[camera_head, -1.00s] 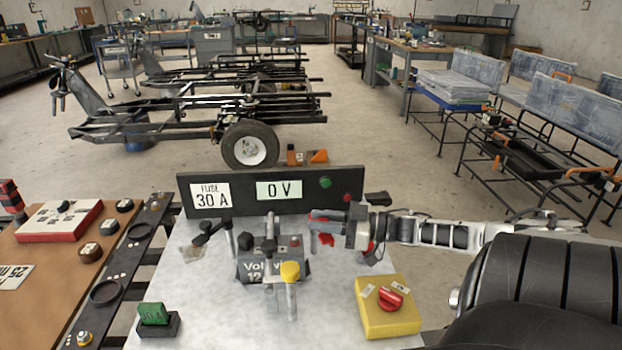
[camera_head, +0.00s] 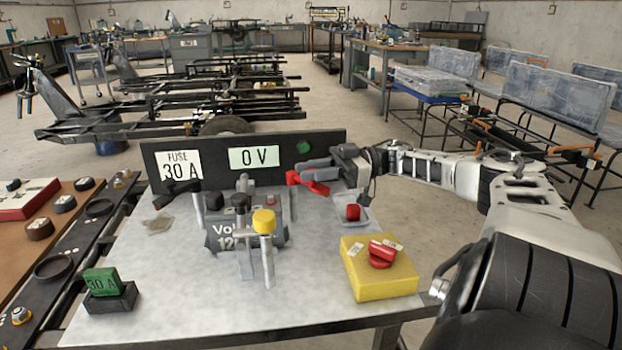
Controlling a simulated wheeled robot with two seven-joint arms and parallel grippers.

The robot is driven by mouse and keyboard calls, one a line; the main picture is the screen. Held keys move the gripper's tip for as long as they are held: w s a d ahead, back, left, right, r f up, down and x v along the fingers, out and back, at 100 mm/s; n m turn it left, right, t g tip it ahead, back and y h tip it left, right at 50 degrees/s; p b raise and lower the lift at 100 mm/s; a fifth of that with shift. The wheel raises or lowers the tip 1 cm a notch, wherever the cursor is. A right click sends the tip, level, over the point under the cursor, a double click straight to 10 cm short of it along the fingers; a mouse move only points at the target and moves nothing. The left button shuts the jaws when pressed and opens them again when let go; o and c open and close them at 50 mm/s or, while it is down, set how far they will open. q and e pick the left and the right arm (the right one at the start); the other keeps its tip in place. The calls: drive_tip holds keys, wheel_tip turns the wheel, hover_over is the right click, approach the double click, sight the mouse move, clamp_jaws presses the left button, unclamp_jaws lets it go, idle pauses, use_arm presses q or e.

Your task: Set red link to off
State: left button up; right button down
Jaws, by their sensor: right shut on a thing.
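My right gripper (camera_head: 322,168) reaches in from the right and is shut on a red piece (camera_head: 305,182), which looks like the red link. It holds the piece in the air, in front of the black panel's right part and right of the battery (camera_head: 226,236). The battery stands on the grey table with upright posts in front of it, one with a yellow cap (camera_head: 263,221). A black lever (camera_head: 172,194) is at its left. A yellow box (camera_head: 377,275) with a red knob (camera_head: 382,254) and two small labels sits at the right front. My left gripper is not in view.
The black panel (camera_head: 222,185) reads "FUSE 30 A" and "0 V" and has a green button (camera_head: 304,147). A clear tray (camera_head: 343,226) holds a red cap (camera_head: 353,212). A green 30 A fuse (camera_head: 102,282) sits front left. The table's front middle is clear.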

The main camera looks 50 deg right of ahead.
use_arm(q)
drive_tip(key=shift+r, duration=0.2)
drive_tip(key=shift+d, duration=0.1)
use_arm(e)
drive_tip(key=c, duration=1.2)
unclamp_jaws()
drive_tip(key=shift+d, duration=0.1)
use_arm(q)
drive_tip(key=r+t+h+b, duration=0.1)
drive_tip(key=b, duration=0.1)
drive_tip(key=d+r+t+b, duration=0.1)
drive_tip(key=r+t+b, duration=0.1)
drive_tip(key=b, duration=0.1)
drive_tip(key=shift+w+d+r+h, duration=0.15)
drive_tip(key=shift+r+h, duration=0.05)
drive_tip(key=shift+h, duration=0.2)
use_arm(e)
drive_tip(key=v, duration=1.2)
